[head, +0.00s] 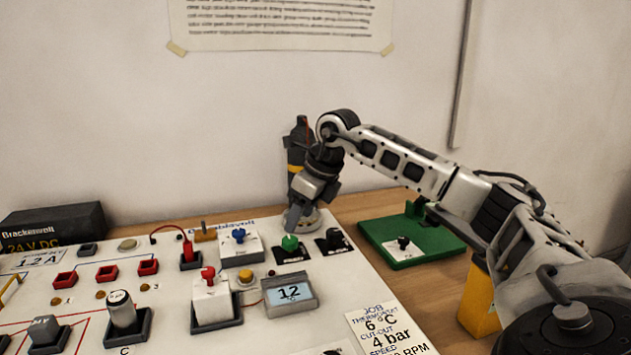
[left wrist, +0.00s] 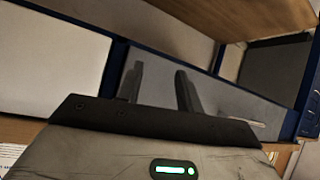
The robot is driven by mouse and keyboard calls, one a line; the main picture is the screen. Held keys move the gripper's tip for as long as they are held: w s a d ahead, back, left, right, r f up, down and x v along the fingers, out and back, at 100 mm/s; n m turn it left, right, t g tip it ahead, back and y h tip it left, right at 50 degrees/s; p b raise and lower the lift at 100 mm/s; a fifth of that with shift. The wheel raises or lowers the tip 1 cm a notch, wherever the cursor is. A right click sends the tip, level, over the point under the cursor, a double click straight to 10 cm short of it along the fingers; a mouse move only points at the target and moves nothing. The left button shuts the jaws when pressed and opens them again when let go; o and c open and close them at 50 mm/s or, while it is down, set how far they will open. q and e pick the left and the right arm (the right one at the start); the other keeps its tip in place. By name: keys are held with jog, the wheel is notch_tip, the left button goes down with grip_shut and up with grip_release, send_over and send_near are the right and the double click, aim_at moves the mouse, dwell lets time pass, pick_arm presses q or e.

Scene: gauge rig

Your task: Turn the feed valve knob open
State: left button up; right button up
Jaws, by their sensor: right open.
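My right gripper (head: 292,222) reaches in from the right in the head view and points down over the back right of the white panel. Its jaws are open, just above a green knob (head: 290,243) on a black plate. I cannot tell whether they touch it. A black knob (head: 333,241) sits just right of the green one. I cannot read the labels, so which knob is the feed valve is not clear. My left gripper (left wrist: 160,85) shows only in the left wrist view, its two fingers apart with nothing between them.
The white panel (head: 170,290) carries a blue switch (head: 239,236), a red switch (head: 208,275) and a display (head: 291,294) reading 12. A green board (head: 430,252) lies right of the panel. A black power box (head: 55,224) is at left.

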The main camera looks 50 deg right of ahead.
jog(key=v, duration=0.9)
jog(key=shift+r, duration=0.35)
jog(key=shift+s, duration=0.1)
